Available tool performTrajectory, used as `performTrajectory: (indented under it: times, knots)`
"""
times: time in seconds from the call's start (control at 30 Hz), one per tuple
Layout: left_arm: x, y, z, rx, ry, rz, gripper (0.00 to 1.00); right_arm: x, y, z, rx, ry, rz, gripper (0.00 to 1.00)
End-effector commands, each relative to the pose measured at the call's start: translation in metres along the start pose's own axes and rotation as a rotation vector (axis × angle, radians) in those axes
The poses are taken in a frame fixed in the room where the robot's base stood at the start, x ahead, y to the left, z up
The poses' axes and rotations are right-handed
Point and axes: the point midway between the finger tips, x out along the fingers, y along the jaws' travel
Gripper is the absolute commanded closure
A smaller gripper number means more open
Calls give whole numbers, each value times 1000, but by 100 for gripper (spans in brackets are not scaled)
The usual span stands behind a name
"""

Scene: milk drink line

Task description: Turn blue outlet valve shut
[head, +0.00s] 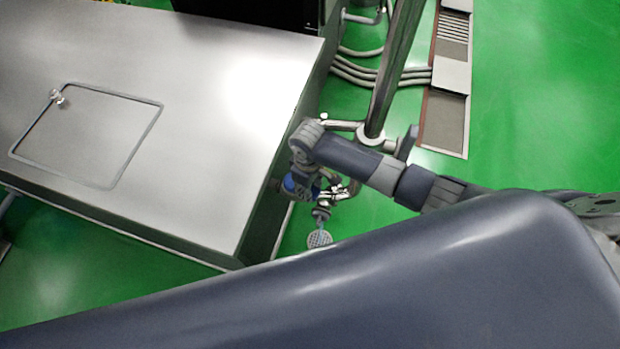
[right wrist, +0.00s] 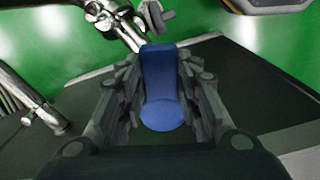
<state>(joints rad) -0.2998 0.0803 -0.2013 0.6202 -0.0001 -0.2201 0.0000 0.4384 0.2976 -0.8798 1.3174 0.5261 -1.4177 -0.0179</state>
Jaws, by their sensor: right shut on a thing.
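The blue outlet valve handle (right wrist: 162,85) stands between the fingers of my right gripper (right wrist: 160,95) in the right wrist view. The fingers are closed against both its sides. In the head view my right arm reaches in from the right, and the right gripper (head: 308,190) is beside the steel machine's edge. Only a small bit of blue (head: 291,184) shows there, and my wrist hides most of the valve. A steel pipe with clamps (right wrist: 115,22) runs at the valve's far end. My left gripper is not in view.
A steel cabinet (head: 215,75) with a framed hatch fills the left. A thick vertical pipe (head: 395,70) and several thin pipes stand behind my right arm. A round floor drain (head: 320,239) lies below the valve.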

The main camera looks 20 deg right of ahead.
Motion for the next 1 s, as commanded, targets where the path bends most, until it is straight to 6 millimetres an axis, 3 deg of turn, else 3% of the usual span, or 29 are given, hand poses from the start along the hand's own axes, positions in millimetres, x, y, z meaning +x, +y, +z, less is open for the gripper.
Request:
performTrajectory:
  times: [0.03,0.1,0.4,1.0]
  knots:
    - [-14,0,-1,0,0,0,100,-6,-5,0,46,0,-6,100]
    - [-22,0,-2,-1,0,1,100,-6,-7,-1,112,1,-6,100]
    - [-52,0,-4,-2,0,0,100,-5,-18,-4,399,0,-5,100]
    - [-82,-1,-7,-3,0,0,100,-2,-39,-22,962,0,-5,100]
